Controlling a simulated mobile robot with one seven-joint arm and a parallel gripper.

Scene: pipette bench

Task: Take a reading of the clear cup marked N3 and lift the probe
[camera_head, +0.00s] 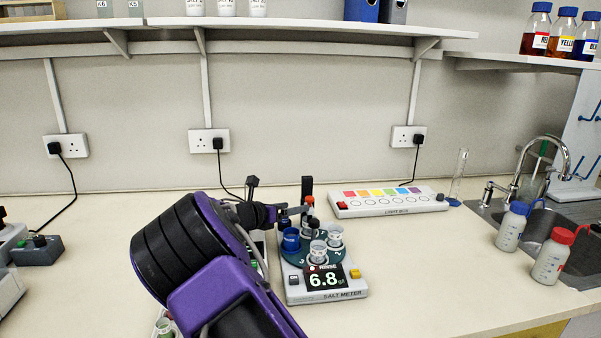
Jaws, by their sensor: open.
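The salt meter (325,296) stands on the bench in the middle, with "RINSE" and 6.8 on its screen (325,279). Its round dark turntable (292,255) carries a blue cup (291,239) and several clear cups. One clear cup (318,251) is at the front and another (335,237) at the right. Their markings are too small to read, so I cannot tell which is N3. The red-topped probe (310,202) stands above the cups, near a black post (306,185). My gripper (287,212) is open beside the probe, at its left, partly hidden by my arm; contact is unclear.
A light box (388,212) with coloured squares lies behind right. Two wash bottles (511,229) (552,258) stand by the sink (580,228). More devices (36,250) are at far left. The right front bench is clear; shelves hang above.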

